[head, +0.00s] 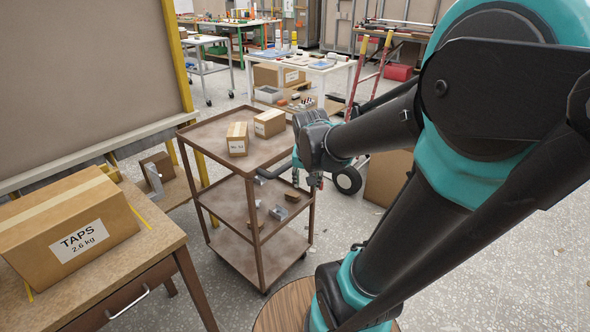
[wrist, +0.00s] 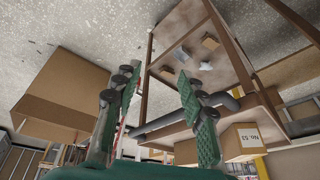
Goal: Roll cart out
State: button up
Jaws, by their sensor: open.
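The brown three-tier cart (head: 200,133) stands left of centre in the head view, with two cardboard boxes on its top tray. Its dark bar handle (head: 270,175) sticks out at the near right side. My gripper (head: 308,181) is beside that handle, open and empty. In the wrist view, where the cart (wrist: 225,45) appears upside down, the two green fingers of my gripper (wrist: 157,80) stand apart. The handle (wrist: 168,124) crosses behind the right finger and reaches towards the left one. I cannot tell whether the fingers touch it.
A wooden table (head: 160,245) with a TAPS box (head: 70,228) stands close at the left. A tan panel with a yellow post (head: 183,90) rises behind it. A white table (head: 330,68) stands beyond the cart, and a cardboard box (head: 388,178) on the floor behind my arm.

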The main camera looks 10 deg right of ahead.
jog(key=w+a+r+m+h, duration=0.1)
jog(key=w+r+m, duration=0.6)
jog(key=w+r, duration=0.65)
jog(key=x, duration=1.8)
jog(key=shift+s, duration=0.15)
jog(key=shift+c, duration=0.2)
grip_shut()
